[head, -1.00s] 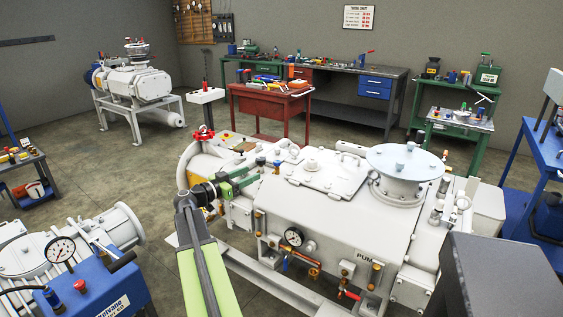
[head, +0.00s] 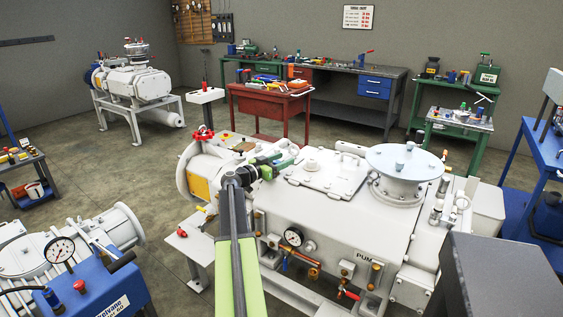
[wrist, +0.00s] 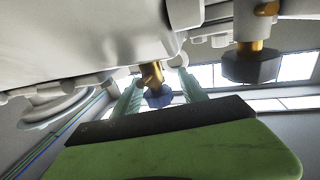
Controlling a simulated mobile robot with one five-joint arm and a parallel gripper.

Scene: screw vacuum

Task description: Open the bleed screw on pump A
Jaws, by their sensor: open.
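The large white pump (head: 330,222) stands in the middle of the head view; its front plate (head: 367,258) reads "PUM", the rest hidden by a pipe. My gripper (head: 284,155) is at the pump's upper left end, its green fingers pointing right. In the wrist view my gripper (wrist: 162,82) is open. A brass screw with a blue head (wrist: 157,92) shows between its fingers, apparently untouched. A second brass fitting with a larger dark hexagonal head (wrist: 250,64) is to the right, outside the fingers. I cannot tell which is the bleed screw.
The pump's lid (head: 328,170) and round flange (head: 405,160) rise right of my gripper. A red valve wheel (head: 203,134) is to the left. A gauge (head: 293,237) and pipes are on the front. A blue unit (head: 95,290) stands at lower left.

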